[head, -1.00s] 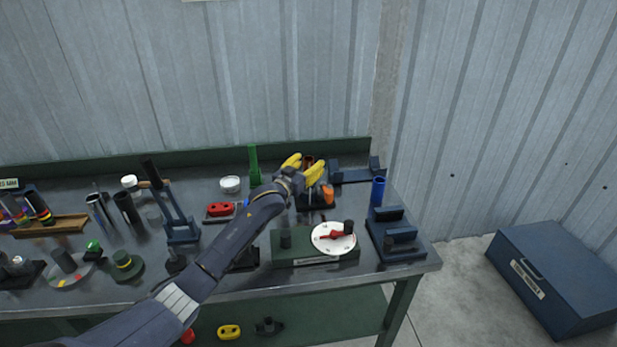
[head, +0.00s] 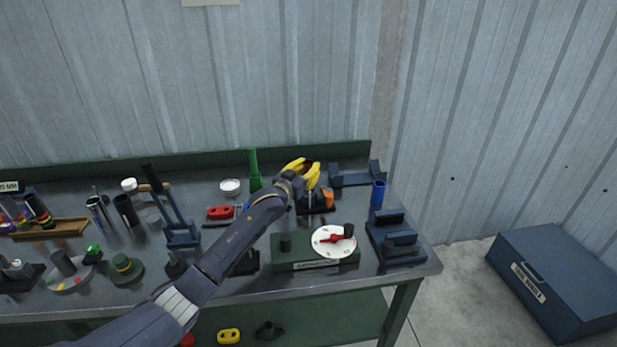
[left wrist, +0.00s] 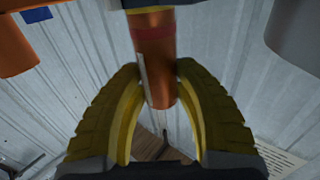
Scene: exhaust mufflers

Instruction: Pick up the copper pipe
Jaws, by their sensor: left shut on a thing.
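The copper pipe (left wrist: 157,60) hangs between the yellow fingers of my left gripper (left wrist: 158,85) in the left wrist view. It is a copper-coloured cylinder with a red band. My left gripper also shows in the head view (head: 304,172), near the back right of the workbench, above a dark stand (head: 316,207). Its fingers are closed around the pipe and hide most of it in the head view. My right gripper is in neither view.
An orange piece (head: 328,197) is beside the gripper in the head view. A green upright post (head: 254,168) stands to its left and a blue cylinder (head: 378,193) to its right. A white dial (head: 333,241) sits in front. A blue box (head: 555,278) is on the floor.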

